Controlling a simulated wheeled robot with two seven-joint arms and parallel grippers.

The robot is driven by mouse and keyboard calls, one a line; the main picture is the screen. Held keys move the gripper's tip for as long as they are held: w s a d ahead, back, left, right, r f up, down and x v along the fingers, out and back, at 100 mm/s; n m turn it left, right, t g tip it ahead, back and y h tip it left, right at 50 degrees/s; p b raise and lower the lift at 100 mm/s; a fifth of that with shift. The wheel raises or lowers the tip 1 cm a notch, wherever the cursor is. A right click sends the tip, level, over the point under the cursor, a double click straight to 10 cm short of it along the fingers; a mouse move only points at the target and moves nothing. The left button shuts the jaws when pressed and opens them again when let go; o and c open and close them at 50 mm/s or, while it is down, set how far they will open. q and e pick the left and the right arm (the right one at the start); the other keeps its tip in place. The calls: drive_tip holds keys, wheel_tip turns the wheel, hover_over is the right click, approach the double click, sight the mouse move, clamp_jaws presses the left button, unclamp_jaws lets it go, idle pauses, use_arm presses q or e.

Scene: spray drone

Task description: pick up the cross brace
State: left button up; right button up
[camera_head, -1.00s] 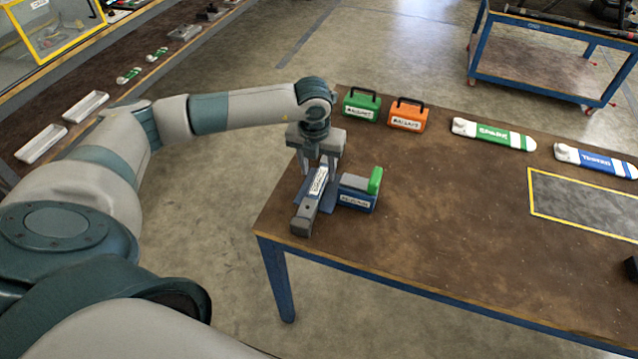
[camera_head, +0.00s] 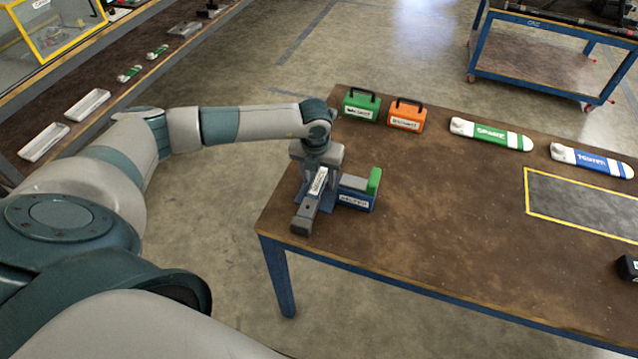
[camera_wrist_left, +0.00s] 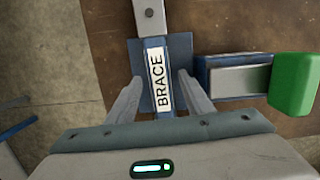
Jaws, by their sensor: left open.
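The cross brace (camera_head: 303,216) is a grey bar with a white label. It lies on a blue holder at the table's left corner, its near end sticking out towards me. In the left wrist view the brace (camera_wrist_left: 151,18) shows its label reading BRACE, with the blue holder plate (camera_wrist_left: 178,47) under it. My left gripper (camera_head: 317,170) is above the labelled part, pointing down. In the left wrist view my left gripper (camera_wrist_left: 159,78) is open, with one finger on each side of the brace. Contact between fingers and brace cannot be made out. My right gripper is not in view.
A blue and grey block with a green end (camera_head: 374,181) stands close right of the holder. A green case (camera_head: 361,106) and an orange case (camera_head: 406,117) stand behind. A yellow-outlined dark area (camera_head: 585,205) lies at right. The table's middle is clear.

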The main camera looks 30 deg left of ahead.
sight(319, 181)
use_arm(q)
drive_tip(key=shift+c, duration=0.4)
clamp_jaws()
drive_tip(key=shift+r, duration=0.1)
wheel_tip(319, 181, up, 10)
drive_tip(key=b, duration=0.3)
